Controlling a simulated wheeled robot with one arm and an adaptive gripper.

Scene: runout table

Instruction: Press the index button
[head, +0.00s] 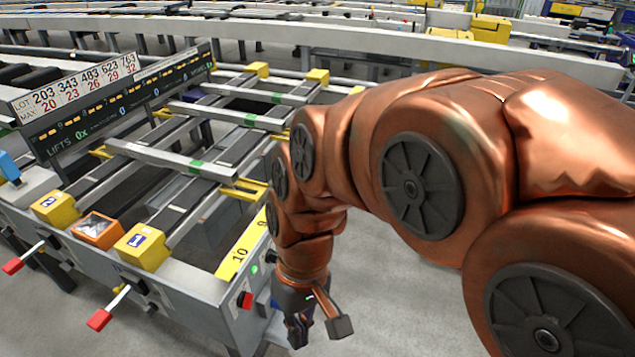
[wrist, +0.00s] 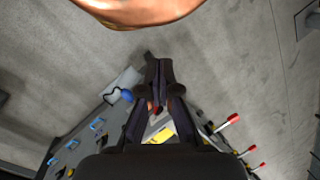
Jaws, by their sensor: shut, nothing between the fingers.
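A red button (head: 246,300) on a dark mount sits on the right end face of the grey runout table (head: 190,290). A small green button or light (head: 254,269) is just above it. No label is readable, so I cannot tell which is the index button. My gripper (head: 298,338) points down in front of that end face, to the right of the red button and apart from it in the head view. Its fingers are together and empty. In the wrist view the gripper (wrist: 159,68) hides part of the table, and a bit of red shows between its finger links.
Two red-tipped levers (head: 99,319) stick out from the table's front. Yellow blocks (head: 142,246) and an orange-framed box (head: 97,229) line its front edge. A numbered sign board (head: 120,95) stands behind. A blue knob (wrist: 127,95) shows in the wrist view. Floor (head: 420,310) to the right is clear.

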